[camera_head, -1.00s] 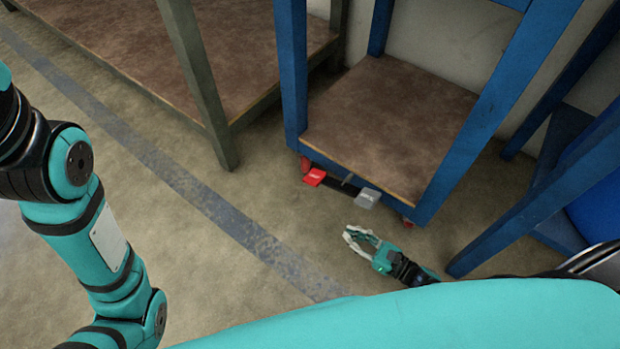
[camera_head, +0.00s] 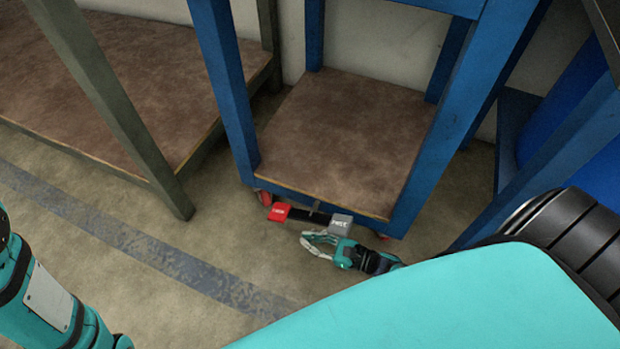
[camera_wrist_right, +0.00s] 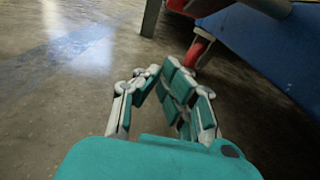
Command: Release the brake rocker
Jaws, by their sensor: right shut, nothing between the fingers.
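The brake rocker is a dark bar low on the front edge of the blue cart (camera_head: 222,90). It has a red pedal (camera_head: 279,212) at its left end and a grey pedal (camera_head: 341,224) at its right end, both with lettering too small to read surely. My right gripper (camera_head: 304,242) is shut and empty, low near the floor, in front of the rocker and just left of the grey pedal. The wrist view shows its closed fingers (camera_wrist_right: 160,72) near a red wheel-like part (camera_wrist_right: 200,48). Contact with the rocker cannot be told. My left gripper is out of view.
A workbench with a green-grey leg (camera_head: 110,110) stands left of the cart. Blue framework (camera_head: 545,165) stands at the right. Open floor with a worn blue-grey stripe (camera_head: 150,250) lies in front. The cart's brown lower shelf (camera_head: 340,140) is bare.

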